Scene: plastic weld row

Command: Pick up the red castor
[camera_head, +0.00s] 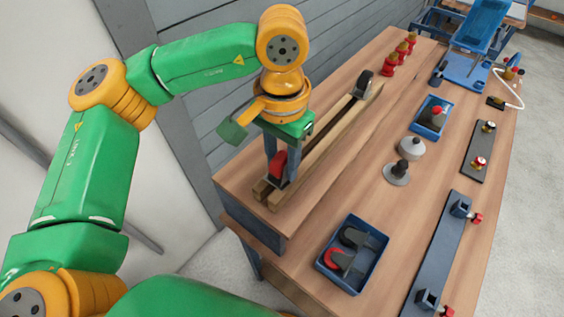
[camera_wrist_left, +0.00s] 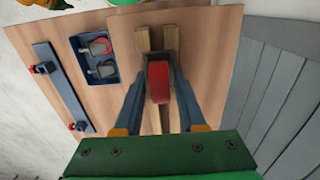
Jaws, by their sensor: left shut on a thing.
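The red castor (camera_head: 277,172) is at the near end of two parallel wooden rails (camera_head: 320,143). My left gripper (camera_head: 281,168) points down over that end, with one finger on each side of the castor, and is shut on it. In the left wrist view the red wheel (camera_wrist_left: 158,80) shows between the fingers, with the rails behind it. I cannot tell whether the castor touches the rails. A dark castor (camera_head: 364,83) stands at the far end of the rails. My right gripper is in neither view.
A blue tray (camera_head: 321,264) with a red-and-grey castor and a dark one stands near the front of the wooden bench (camera_head: 385,225). Right of it lies a blue-grey bar (camera_head: 437,252) with clamps. Red bottles (camera_head: 390,64) stand at the back. A grey wall rises on the left.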

